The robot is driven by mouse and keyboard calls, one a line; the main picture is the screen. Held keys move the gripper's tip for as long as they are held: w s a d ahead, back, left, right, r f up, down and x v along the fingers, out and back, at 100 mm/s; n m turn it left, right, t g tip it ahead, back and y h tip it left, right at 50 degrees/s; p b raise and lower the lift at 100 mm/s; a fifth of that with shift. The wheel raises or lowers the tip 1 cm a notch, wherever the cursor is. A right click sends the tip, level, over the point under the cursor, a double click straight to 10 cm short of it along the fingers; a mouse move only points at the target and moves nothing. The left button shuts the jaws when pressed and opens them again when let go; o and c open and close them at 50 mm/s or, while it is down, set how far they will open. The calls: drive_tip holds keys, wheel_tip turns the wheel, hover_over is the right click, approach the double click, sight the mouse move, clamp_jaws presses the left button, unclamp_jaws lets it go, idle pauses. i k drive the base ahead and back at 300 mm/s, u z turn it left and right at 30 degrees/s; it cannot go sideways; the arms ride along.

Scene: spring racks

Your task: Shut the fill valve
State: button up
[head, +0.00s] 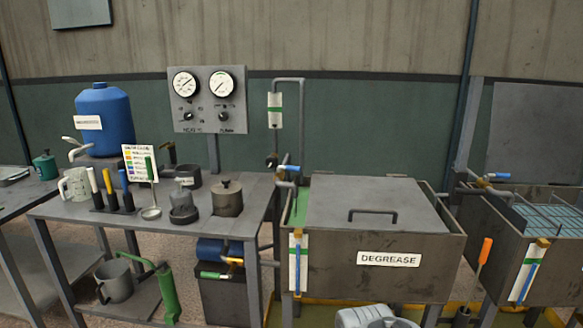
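A valve with a blue lever (289,168) sits on the pipe at the back left corner of the tank labelled DEGREASE (450,255). A second blue-levered valve (497,176) sits at the back left of the tank on the right (560,288). No label marks either one as the fill valve, and I cannot tell from here whether either is open or shut. The DEGREASE tank has a grey lid with a handle (371,213) over most of it; a green strip shows at its left. My gripper's fingers are not in view.
A workbench (100,222) on the left holds a blue drum (104,118), handled tools, a mug and pots. Two gauges (207,98) are on a panel behind it. An orange-handled tool (484,252) stands between the tanks. A rounded pale grey shape, possibly mine, shows at the bottom edge.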

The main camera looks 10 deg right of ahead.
sight(289, 168)
drive_tip(key=z, duration=1.45)
drive_tip(key=i, duration=0.65)
drive_tip(key=u, duration=2.65)
